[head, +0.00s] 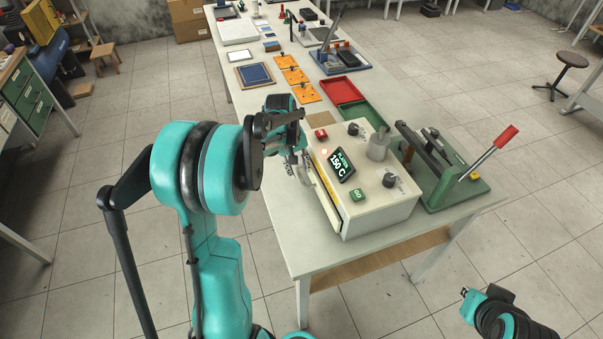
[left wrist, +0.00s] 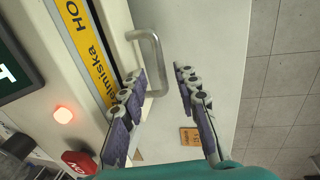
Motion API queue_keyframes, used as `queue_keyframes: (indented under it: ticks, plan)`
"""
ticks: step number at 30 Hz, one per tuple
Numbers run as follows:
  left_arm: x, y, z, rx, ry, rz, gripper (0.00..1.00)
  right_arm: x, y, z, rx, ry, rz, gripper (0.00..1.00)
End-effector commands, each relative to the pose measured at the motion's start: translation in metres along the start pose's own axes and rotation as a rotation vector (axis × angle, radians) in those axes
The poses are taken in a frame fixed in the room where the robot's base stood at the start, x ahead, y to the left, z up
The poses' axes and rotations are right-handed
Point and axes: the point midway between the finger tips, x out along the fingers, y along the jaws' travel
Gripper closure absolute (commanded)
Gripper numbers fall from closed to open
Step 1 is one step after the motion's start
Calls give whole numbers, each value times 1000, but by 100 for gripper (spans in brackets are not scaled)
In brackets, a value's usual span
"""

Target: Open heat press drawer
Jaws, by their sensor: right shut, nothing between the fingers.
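The heat press (head: 372,215) is a cream box on the table's near end, with a dark display reading "PLATEN 150 C". Its drawer front is on the left side, where a metal handle (head: 328,190) shows partly behind my left gripper (head: 299,168). In the left wrist view, the bent grey handle (left wrist: 155,62) stands off the pale front beside a yellow label strip (left wrist: 88,50). My left gripper (left wrist: 160,75) is open, its fingers on either side of the handle's near end; contact is not visible. My right gripper (head: 466,293) is shut and empty at lower right, away from the table.
A green lever press (head: 455,185) with a red-tipped handle stands right of the heat press. Red (head: 343,91) and green trays lie behind it, with orange plates (head: 292,77) and a blue framed panel (head: 254,74) further back.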

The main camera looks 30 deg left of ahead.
Motion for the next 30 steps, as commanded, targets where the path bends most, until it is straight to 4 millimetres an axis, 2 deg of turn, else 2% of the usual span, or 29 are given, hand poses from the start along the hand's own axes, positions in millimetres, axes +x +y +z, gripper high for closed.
queue_keyframes:
  ticks: [1,5,14,18,26,30]
  plan:
    - [8,0,0,1,0,0,69,3,0,2,0,0,0,100]
    - [18,0,0,1,0,0,69,4,0,3,0,0,0,100]
    - [20,0,0,1,1,0,69,4,0,3,0,0,0,100]
    - [20,0,0,1,1,0,100,4,0,3,0,0,0,100]
    - [20,-1,0,0,1,0,100,4,0,3,0,0,0,100]
    - [18,-10,0,-2,1,0,100,4,0,3,0,0,0,100]
